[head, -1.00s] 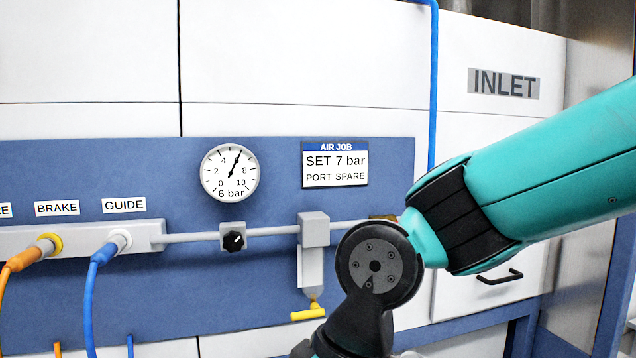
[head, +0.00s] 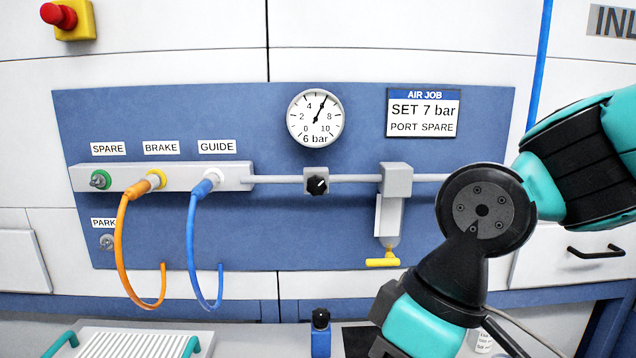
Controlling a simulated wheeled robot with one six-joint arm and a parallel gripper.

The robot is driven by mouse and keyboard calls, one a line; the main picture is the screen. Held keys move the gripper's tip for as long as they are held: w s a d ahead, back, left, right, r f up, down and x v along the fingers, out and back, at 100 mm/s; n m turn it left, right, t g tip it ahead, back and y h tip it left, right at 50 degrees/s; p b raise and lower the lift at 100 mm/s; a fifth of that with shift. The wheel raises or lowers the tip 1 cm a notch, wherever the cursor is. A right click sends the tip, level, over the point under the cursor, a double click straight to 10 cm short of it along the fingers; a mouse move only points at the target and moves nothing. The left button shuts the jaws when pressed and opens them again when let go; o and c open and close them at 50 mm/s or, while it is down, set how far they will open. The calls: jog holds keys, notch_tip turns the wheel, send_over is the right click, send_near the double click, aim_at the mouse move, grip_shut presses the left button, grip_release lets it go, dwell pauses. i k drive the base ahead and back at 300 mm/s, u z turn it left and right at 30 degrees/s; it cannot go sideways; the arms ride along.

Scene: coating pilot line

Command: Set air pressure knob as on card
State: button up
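The air pressure knob (head: 317,185) is a small black knob with a white mark pointing up and right, on a grey block in the pipe. Above it, the round white gauge (head: 316,117) has its needle pointing up and slightly right, between the 4 and the 8, with "6 bar" printed below. The card (head: 423,113) reads "AIR JOB, SET 7 bar, PORT SPARE". My arm crosses the right side of the head view, in front of the panel and right of the knob. My gripper is outside the picture.
The manifold (head: 235,177) has SPARE, BRAKE and GUIDE ports; an orange hose (head: 121,240) and a blue hose (head: 191,250) loop from BRAKE and GUIDE. A yellow-handled valve (head: 383,262) hangs right of the knob. A blue bottle (head: 320,335) and a white rack (head: 145,343) stand below.

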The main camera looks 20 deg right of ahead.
aim_at(316, 185)
jog(key=z, duration=2.9)
jog(key=k, duration=1.75)
jog(key=u, duration=1.8)
jog(key=i, duration=0.5)
